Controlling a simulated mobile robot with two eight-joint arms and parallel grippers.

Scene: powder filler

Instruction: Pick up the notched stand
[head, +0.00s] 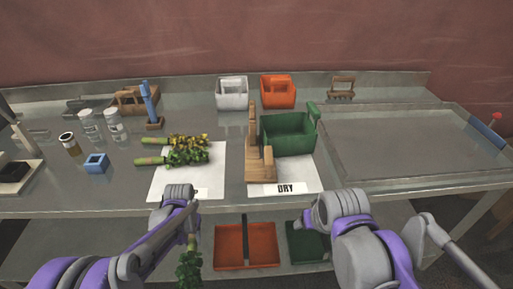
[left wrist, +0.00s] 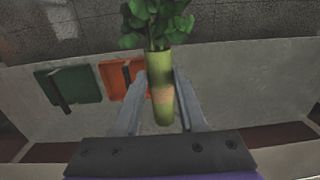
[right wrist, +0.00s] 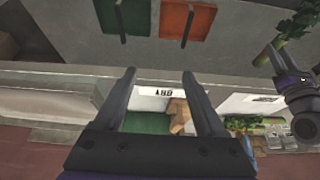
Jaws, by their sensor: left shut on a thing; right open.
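The notched stand (head: 253,155) is most likely the wooden piece with an upright post and a stepped foot, standing on the sheet marked DRY (head: 284,188), left of the green bin (head: 289,134). Part of the wood shows in the right wrist view (right wrist: 178,112). My left gripper (left wrist: 160,75) is shut on the pale green stem of a leafy bunch (left wrist: 160,100). The bunch hangs in front of the table in the head view (head: 188,268). My right gripper (right wrist: 158,72) is open and empty, in front of the table edge near the DRY sheet.
More leafy bunches (head: 187,157) lie on the left sheet (head: 164,183). A blue post (head: 150,104), jars (head: 113,124) and a blue block (head: 96,163) stand farther left. A wide, bare tray area (head: 405,145) is at right. An orange tray (head: 231,248) and a dark green tray (head: 304,246) sit below.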

